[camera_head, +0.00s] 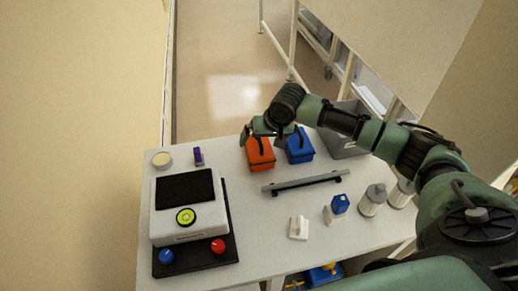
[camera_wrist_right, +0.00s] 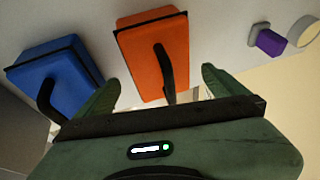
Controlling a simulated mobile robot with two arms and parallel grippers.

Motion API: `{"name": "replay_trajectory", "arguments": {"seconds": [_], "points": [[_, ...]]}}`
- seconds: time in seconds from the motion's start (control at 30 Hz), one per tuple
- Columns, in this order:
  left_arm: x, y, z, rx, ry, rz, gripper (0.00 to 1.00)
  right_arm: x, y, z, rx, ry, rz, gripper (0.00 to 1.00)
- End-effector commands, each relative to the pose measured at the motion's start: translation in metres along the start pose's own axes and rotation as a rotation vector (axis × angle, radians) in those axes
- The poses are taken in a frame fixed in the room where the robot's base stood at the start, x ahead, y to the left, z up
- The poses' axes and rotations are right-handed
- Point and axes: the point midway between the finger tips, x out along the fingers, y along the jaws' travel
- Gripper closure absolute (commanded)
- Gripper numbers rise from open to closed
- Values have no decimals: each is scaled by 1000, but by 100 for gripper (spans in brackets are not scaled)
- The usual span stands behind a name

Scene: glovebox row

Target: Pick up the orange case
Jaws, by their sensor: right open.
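The orange case (camera_head: 261,155) stands on the white table with a black handle on its side or top. It also shows in the right wrist view (camera_wrist_right: 152,50), with its black handle (camera_wrist_right: 164,72) between the fingers as seen there. My right gripper (camera_head: 263,133) is over the back part of the case, its near parts partly hiding it. In the wrist view its two green fingers (camera_wrist_right: 160,95) are spread wide and hold nothing. Whether a finger touches the case cannot be told. My left gripper is not in view.
A blue case (camera_head: 300,147) stands close to the right of the orange one. A grey bin (camera_head: 345,150) is behind it. A grey bar (camera_head: 305,183) lies in front. A white device (camera_head: 160,222), purple item (camera_head: 198,156) and round lid (camera_head: 161,159) are left.

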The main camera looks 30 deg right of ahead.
Motion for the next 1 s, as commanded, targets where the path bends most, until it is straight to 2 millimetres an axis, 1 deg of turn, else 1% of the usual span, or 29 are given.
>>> {"name": "replay_trajectory", "arguments": {"seconds": [0.03,0.1,0.2,0.43,0.47,0.5,0.57,0.6,0.67,0.7,0.73,0.77,1.0], "points": [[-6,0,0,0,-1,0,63,6,-2,-1,1,-1,-1,0],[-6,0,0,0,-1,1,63,15,-1,-1,0,-1,-1,0],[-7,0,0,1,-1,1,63,22,-1,0,-1,0,-1,0],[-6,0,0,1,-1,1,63,24,0,0,-1,1,-1,0],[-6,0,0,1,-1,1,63,24,0,0,-1,1,-1,8],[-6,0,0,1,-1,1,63,24,0,0,-1,1,-1,19],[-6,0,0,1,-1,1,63,24,0,0,-1,1,-1,36],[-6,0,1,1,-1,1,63,24,0,0,-1,1,-1,47],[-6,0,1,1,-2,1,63,24,0,0,-1,1,-1,64],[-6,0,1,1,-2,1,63,24,0,0,-1,1,-1,75],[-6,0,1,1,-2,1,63,24,0,0,-1,1,-1,83],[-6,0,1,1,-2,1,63,24,0,0,-1,1,-1,90],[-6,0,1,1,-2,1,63,22,-1,-2,-1,3,-2,90]]}}
